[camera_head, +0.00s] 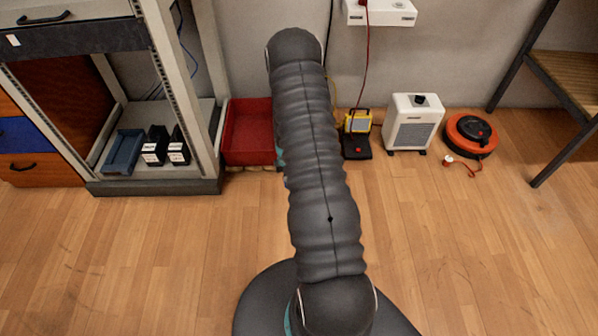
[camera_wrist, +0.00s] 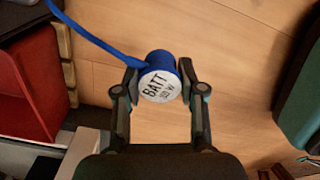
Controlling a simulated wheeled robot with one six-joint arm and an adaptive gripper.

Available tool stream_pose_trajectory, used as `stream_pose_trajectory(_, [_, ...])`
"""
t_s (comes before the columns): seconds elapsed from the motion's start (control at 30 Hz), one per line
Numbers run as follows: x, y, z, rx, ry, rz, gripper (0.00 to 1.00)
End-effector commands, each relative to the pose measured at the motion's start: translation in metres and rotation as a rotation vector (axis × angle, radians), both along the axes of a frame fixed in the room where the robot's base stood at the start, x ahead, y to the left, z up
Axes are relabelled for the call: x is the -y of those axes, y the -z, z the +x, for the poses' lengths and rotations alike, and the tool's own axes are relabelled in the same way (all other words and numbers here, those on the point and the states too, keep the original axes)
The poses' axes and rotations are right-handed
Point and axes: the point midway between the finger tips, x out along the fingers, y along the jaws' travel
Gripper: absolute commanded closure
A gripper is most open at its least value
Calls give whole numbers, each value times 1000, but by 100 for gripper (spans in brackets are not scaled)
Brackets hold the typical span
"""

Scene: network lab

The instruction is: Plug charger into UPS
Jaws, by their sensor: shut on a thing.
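My gripper (camera_wrist: 158,76) is shut on a blue round plug, the charger (camera_wrist: 159,87), in the wrist view. Its white end face carries black lettering that begins "BATT" and points toward the camera. A blue cable (camera_wrist: 90,38) runs from it to the upper left. In the head view my arm hides the gripper and the charger. I cannot tell for sure which unit is the UPS. Two black boxes with white labels (camera_head: 155,146) (camera_head: 179,147) stand on the bottom shelf of the rack.
A red bin (camera_head: 247,132) stands right of the rack (camera_head: 150,188). A yellow lamp (camera_head: 358,122), a white heater-like box (camera_head: 412,122) and an orange cable reel (camera_head: 470,135) line the wall. A white unit (camera_head: 380,13) hangs above. The wooden floor in front is mostly clear.

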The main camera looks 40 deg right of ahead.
Motion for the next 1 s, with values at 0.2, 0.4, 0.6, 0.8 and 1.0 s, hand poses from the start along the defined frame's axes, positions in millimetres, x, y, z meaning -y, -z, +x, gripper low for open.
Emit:
stream_pose_trajectory(0.2, [-56, -48, 19, 4, 307, -1, 91])
stream_pose_trajectory(0.4, [-106, -89, 25, 4, 598, 1, 91])
stream_pose_trajectory(0.6, [-157, -127, 22, 3, 888, 1, 91])
stream_pose_trajectory(0.8, [-198, -158, 14, 3, 1140, 2, 91])
stream_pose_trajectory(1.0, [-219, -173, 7, 1, 1281, 2, 91])
